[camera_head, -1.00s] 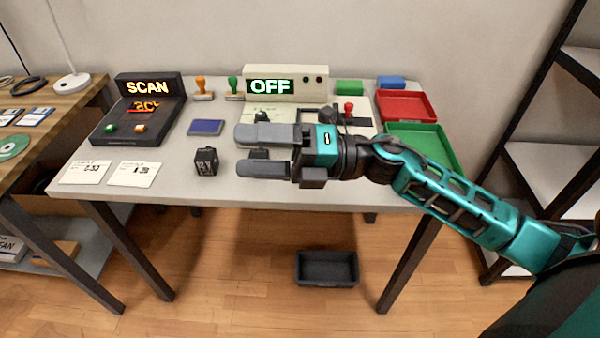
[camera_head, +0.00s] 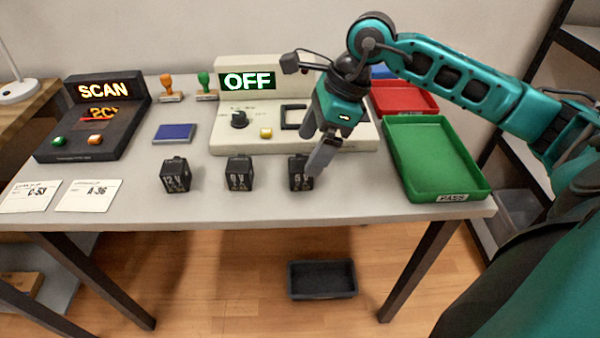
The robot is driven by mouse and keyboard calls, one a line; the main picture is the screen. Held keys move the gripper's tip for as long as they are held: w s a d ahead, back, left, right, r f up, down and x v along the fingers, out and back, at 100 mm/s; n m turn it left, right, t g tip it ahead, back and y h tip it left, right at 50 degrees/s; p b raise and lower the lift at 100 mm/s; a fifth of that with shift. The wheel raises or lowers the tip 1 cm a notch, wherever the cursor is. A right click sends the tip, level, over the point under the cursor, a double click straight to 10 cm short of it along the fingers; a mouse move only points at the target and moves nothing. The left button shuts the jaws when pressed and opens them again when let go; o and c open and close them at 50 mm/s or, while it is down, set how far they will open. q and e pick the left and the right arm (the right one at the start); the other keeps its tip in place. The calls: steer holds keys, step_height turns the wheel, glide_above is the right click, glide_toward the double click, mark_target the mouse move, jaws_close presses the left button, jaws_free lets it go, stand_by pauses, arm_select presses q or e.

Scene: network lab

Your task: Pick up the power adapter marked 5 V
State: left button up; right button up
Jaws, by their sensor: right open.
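The power adapter marked 5 V (camera_head: 299,175) is a small black block standing on the grey table, rightmost in a row of black adapters. Its front marking is partly readable. My right gripper (camera_head: 315,164) points down at it from above and behind; it is open, and one grey finger overlaps the adapter's right side. I cannot tell whether it touches; the other finger is mostly hidden. An adapter marked 12 V (camera_head: 175,176) is at the left of the row, and another adapter (camera_head: 239,174), its digit unclear, is in the middle. My left gripper is not in view.
A cream test unit (camera_head: 222,143) showing OFF stands behind the adapters. A green tray (camera_head: 436,165) and a red tray (camera_head: 404,98) are at right. A black scanner (camera_head: 95,125), cards and a blue pad (camera_head: 174,133) are at left. The front table strip is clear.

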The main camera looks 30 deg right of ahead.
mark_target(302, 161)
steer(key=x, duration=0.4)
steer(key=b+x, duration=0.1)
steer(key=x, duration=0.1)
steer(key=shift+w+d, duration=0.15)
steer(key=shift+w, duration=0.15)
steer(key=shift+r, duration=0.1)
steer(key=c, duration=1.2)
